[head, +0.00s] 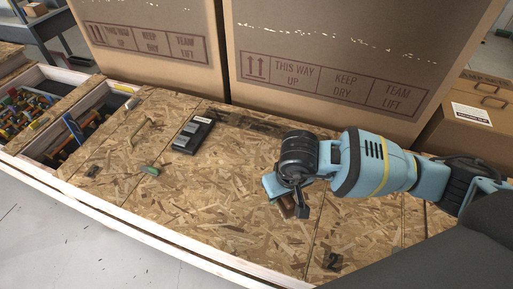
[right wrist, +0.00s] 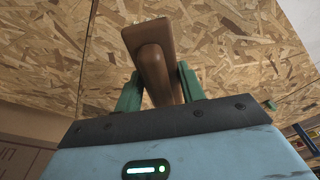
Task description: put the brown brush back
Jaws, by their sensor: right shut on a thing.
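The brown brush (right wrist: 152,58) is between the two green fingers of my right gripper (right wrist: 158,88) in the right wrist view. The gripper is shut on it. In the head view the right gripper (head: 290,208) is low over the wooden board top (head: 215,225), and only a small part of the brush (head: 287,206) shows beneath it. I cannot tell whether the brush touches the board. My left gripper is not in view.
Open bins with tools (head: 25,112) are set in the bench at the left. Large cardboard boxes (head: 330,40) stand behind. The front middle board is clear.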

